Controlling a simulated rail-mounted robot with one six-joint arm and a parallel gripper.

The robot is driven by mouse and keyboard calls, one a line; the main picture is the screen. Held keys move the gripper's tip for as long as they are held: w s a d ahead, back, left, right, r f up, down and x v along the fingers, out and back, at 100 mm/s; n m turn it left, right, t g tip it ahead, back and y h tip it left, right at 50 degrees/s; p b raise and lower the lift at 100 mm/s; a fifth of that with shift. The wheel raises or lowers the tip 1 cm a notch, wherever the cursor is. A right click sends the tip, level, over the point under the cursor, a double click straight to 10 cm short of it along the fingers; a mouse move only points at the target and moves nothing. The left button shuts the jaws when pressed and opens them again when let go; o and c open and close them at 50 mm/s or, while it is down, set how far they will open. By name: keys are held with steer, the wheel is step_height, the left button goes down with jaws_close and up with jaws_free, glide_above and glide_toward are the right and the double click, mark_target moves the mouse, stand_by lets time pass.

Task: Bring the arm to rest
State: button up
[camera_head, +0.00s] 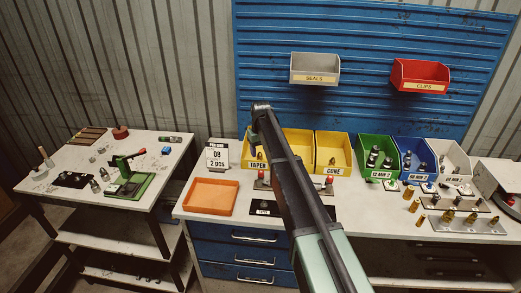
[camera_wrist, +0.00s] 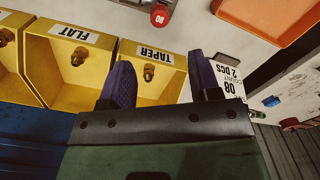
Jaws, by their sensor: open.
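My arm (camera_head: 300,195) reaches up from the bottom of the head view, across the middle of the bench. My gripper (camera_head: 258,120) is at its upper end, in front of the blue back panel and above the yellow bins. In the wrist view my gripper (camera_wrist: 160,68) shows two dark purple fingers spread apart with nothing between them. The yellow TAPER bin (camera_wrist: 174,88) with a brass fitting lies beyond the fingers. The arm hides part of the yellow bin row and the bench in the head view.
The blue panel (camera_head: 380,65) carries a grey SEALS bin (camera_head: 314,68) and a red CLIPS bin (camera_head: 419,75). The bench holds an orange tray (camera_head: 211,196), an 08 card (camera_head: 217,155), a green bin (camera_head: 374,155) and several fittings. A side table (camera_head: 75,165) stands left, with a gap between.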

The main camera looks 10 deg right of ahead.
steer(key=s+f+m+b, duration=0.2)
steer(key=s+f+b, duration=0.1)
steer(key=s, duration=3.7)
steer(key=shift+d, duration=0.1)
